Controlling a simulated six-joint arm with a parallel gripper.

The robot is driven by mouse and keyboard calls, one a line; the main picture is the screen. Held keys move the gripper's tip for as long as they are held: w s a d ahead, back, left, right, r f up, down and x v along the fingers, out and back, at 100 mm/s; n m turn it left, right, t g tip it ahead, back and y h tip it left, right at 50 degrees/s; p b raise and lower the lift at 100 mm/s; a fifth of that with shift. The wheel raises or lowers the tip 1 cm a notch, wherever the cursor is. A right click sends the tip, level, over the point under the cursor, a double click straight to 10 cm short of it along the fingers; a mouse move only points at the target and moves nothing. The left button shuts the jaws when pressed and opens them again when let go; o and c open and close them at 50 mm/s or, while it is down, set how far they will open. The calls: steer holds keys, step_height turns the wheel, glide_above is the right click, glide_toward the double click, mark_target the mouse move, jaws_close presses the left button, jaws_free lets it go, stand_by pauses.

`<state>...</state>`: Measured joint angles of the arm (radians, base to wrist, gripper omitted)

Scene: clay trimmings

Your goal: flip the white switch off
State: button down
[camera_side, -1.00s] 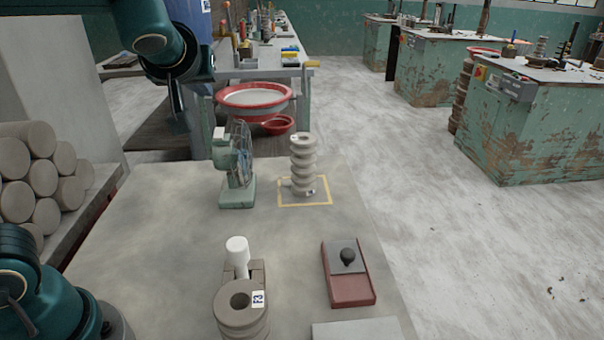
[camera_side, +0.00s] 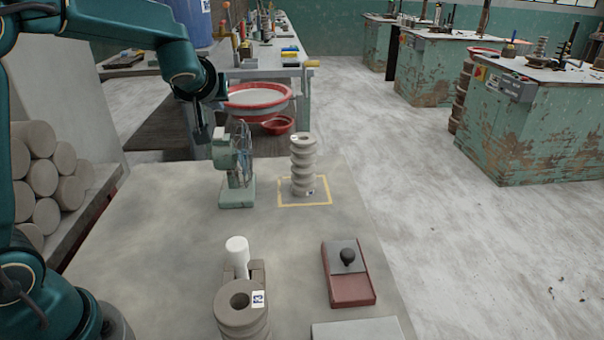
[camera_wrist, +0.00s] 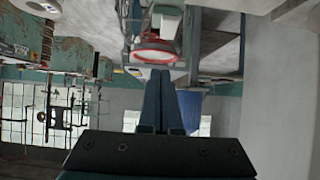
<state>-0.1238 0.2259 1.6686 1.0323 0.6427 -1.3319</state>
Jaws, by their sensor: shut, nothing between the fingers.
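A small green machine (camera_side: 236,170) that looks like a fan stands on the table, with a green base and an upright round part. A small pale piece (camera_side: 219,133) at its upper left may be the white switch; its position is too small to tell. My gripper (camera_side: 204,138) is shut and empty, pointing down just left of the machine's top. From the side I cannot tell whether it touches. In the wrist view my shut fingers (camera_wrist: 159,74) point toward a red-rimmed basin, and part of a pale and green object (camera_wrist: 166,20) shows beyond them.
A stack of grey rings (camera_side: 303,165) stands in a yellow square right of the machine. Nearer are a white cylinder (camera_side: 237,246) by labelled clay rings (camera_side: 242,310) and a red box with a black knob (camera_side: 348,290). Clay logs (camera_side: 42,175) lie left.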

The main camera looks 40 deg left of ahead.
mark_target(221, 132)
steer(key=shift+w+a+f, duration=0.1)
steer(key=shift+a+f, duration=0.05)
steer(key=shift+f, duration=0.55)
steer(key=shift+w+a+f, duration=0.1)
steer(key=shift+w+f, duration=0.05)
steer(key=shift+f, duration=0.5)
steer(key=shift+w+a+f, duration=0.1)
steer(key=shift+a+f, duration=0.05)
steer(key=shift+f, duration=0.55)
steer(key=shift+w+a+f, duration=0.25)
steer(key=shift+f, duration=0.1)
